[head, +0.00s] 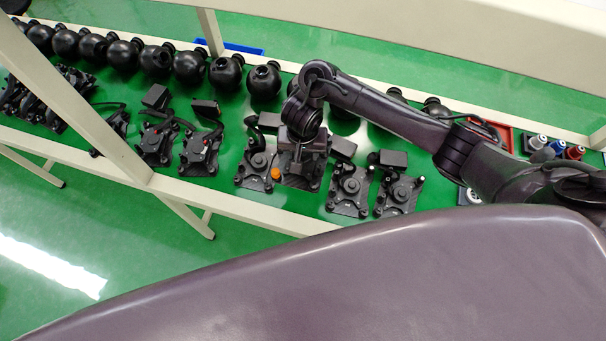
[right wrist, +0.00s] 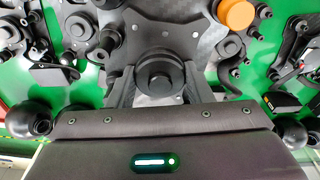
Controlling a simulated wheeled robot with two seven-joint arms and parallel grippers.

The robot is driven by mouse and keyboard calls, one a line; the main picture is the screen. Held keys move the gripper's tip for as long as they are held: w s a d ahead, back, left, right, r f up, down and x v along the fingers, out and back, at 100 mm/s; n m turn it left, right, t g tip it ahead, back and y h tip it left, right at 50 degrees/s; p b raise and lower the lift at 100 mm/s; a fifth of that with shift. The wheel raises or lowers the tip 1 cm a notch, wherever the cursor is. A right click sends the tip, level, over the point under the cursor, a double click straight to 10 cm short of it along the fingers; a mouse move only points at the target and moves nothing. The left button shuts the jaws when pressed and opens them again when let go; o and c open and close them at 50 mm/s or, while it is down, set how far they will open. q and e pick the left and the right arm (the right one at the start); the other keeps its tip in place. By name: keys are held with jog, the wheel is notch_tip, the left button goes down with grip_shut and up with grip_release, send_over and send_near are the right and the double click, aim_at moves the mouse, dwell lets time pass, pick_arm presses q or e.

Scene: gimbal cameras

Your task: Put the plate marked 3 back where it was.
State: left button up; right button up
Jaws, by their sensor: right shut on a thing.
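My right gripper (head: 298,152) points down over the row of dark plates on the green bench. It is shut on a dark plate (head: 298,183), around the round knob on it. In the right wrist view the two fingers (right wrist: 160,90) sit on either side of the black knob (right wrist: 160,72), and the held plate (right wrist: 165,25) spreads beyond it. I cannot read a number on any plate, and I cannot tell whether the held plate rests on the bench or is slightly raised. My left gripper is not in view.
Similar plates flank the held one, at left (head: 253,172) and right (head: 348,191), with little room between. An orange cap (head: 276,173) stands by its left edge. Several black spheres (head: 264,82) line the back. A pale post (head: 90,110) crosses the left side.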

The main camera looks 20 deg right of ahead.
aim_at(304, 164)
notch_tip(304, 164, down, 6)
jog(key=b, duration=0.5)
jog(key=shift+s+d, duration=0.1)
notch_tip(304, 164, down, 4)
jog(key=shift+r+b, duration=0.15)
jog(key=shift+b, duration=0.9)
jog(key=shift+f, duration=0.55)
notch_tip(304, 164, down, 3)
jog(key=shift+r+b, duration=0.15)
jog(key=shift+b, duration=0.45)
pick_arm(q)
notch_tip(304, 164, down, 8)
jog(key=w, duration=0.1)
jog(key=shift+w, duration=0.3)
pick_arm(e)
jog(key=shift+f, duration=0.5)
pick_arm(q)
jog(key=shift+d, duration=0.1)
pick_arm(e)
jog(key=shift+f, duration=0.25)
jog(key=shift+f, duration=0.15)
jog(key=o, duration=1.1)
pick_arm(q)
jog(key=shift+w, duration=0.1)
pick_arm(e)
jog(key=shift+o, duration=0.2)
